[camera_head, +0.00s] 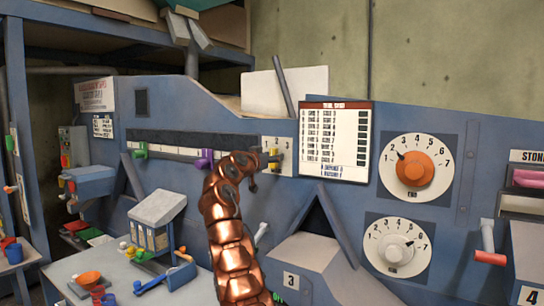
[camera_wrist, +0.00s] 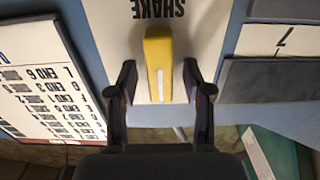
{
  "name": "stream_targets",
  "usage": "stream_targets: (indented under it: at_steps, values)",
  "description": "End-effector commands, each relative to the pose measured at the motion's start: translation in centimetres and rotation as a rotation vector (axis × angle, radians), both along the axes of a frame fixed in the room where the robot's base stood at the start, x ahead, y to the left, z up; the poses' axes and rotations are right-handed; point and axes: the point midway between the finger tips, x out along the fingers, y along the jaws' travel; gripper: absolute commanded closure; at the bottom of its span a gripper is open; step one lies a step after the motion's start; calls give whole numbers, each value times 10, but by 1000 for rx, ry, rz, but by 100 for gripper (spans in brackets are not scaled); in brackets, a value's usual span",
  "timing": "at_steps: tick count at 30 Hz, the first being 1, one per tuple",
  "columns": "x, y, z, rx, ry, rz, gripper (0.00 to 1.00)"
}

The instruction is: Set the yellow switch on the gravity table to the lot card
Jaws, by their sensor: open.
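The yellow switch (camera_wrist: 158,55) is a yellow lever with a white stripe on a white plate marked SHAKE, which appears upside down in the wrist view. My gripper (camera_wrist: 159,80) is open, with one dark finger on each side of the switch and gaps visible to both. In the head view, the yellow switch (camera_head: 275,158) is partly hidden by my gripper (camera_head: 261,164) at the end of my copper arm. The lot card (camera_head: 333,140) is a white sheet with a dark red header, right of the switch. Its small text is hard to read.
An orange dial (camera_head: 414,174) and a white dial (camera_head: 396,248) are on the blue panel to the right. A purple slider (camera_head: 205,158) and a green slider (camera_head: 140,151) sit left of my arm. A slanted grey bar (camera_head: 284,86) rises above the switch.

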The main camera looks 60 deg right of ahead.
Motion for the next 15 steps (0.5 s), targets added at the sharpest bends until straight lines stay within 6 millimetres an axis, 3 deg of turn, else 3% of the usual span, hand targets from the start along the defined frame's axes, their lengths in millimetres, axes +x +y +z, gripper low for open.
stream_targets:
  at_steps: [6, 15]
  values:
    - [0, 0, 0, 0, 0, 0, 52]
    - [0, 0, 0, 0, 0, 0, 83]
